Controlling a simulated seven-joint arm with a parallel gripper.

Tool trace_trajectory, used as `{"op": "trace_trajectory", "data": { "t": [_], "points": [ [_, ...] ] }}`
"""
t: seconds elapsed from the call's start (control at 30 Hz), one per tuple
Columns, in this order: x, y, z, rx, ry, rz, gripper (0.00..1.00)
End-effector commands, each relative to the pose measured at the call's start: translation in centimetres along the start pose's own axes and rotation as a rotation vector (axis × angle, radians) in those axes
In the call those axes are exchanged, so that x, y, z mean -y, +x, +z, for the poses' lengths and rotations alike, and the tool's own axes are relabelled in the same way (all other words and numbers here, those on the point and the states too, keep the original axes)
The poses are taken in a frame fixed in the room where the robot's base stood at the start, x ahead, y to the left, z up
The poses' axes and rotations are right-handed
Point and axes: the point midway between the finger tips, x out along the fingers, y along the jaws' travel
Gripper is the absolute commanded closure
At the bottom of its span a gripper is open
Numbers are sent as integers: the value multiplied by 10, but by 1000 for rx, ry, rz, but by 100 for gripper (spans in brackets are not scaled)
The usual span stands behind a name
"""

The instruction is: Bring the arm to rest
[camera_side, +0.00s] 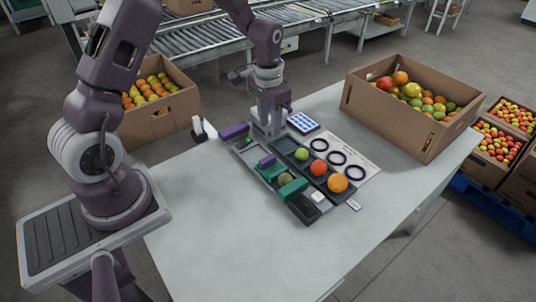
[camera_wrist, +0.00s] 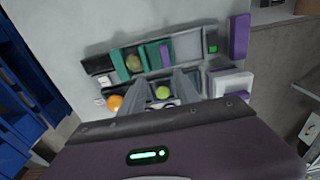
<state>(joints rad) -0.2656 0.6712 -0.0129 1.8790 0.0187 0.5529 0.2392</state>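My gripper (camera_side: 272,125) points down at the far end of the sorting trays. In the wrist view its two grey fingers (camera_wrist: 160,100) stand apart with nothing held. The green fruit (camera_wrist: 162,92) shows beyond them; in the side view it sits in the dark tray, clear of the gripper. My arm arches up from its base on the left, and part of it is cut off by the top of the picture.
The dark tray (camera_side: 327,178) also holds a red fruit (camera_side: 319,168) and an orange (camera_side: 338,183). Beside it are green and purple blocks, a brownish fruit (camera_side: 285,179), and a ringed sheet (camera_side: 366,166). A fruit carton (camera_side: 388,107) stands right. The front table (camera_side: 230,225) is clear.

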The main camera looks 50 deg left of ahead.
Motion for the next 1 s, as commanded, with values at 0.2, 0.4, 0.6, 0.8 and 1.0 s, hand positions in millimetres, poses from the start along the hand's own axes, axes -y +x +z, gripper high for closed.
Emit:
{"op": "trace_trajectory", "data": {
  "t": [0.2, 0.4, 0.6, 0.8, 1.0],
  "points": [
    [-52, -158, 67, -193, 5, -30, 62],
    [-88, -223, 174, -357, 2, -15, 62],
    [-99, -227, 234, -443, -1, 9, 62],
    [-100, -226, 242, -453, -2, 12, 62],
    [-100, -226, 241, -454, -2, 12, 62]
  ]
}}
